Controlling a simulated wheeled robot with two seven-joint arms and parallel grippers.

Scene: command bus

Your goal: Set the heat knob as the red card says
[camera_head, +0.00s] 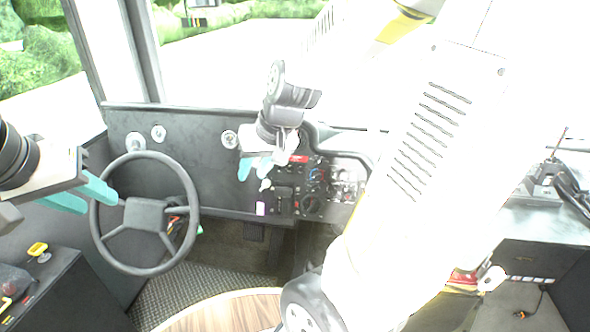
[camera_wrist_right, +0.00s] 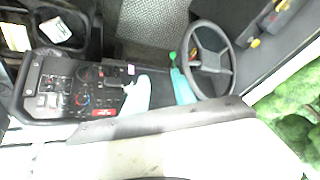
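A small red card (camera_head: 299,159) sits at the top of the dash control panel, and it also shows in the right wrist view (camera_wrist_right: 103,112). Its writing is too small to read. Below it is a dial with blue and red marks (camera_head: 315,174), and lower down a larger black knob (camera_head: 312,205). I cannot tell which one is the heat knob. My right gripper (camera_head: 257,167) is open and empty, just left of the panel. Its teal fingers (camera_wrist_right: 160,90) stand apart in the wrist view. My left gripper (camera_head: 82,194) is open and empty beside the steering wheel.
The steering wheel (camera_head: 145,212) stands left of the panel. A pale purple tag (camera_head: 260,208) is on the panel's lower left. A side console (camera_head: 50,290) with a yellow control is at lower left. My right arm hides much of the right side.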

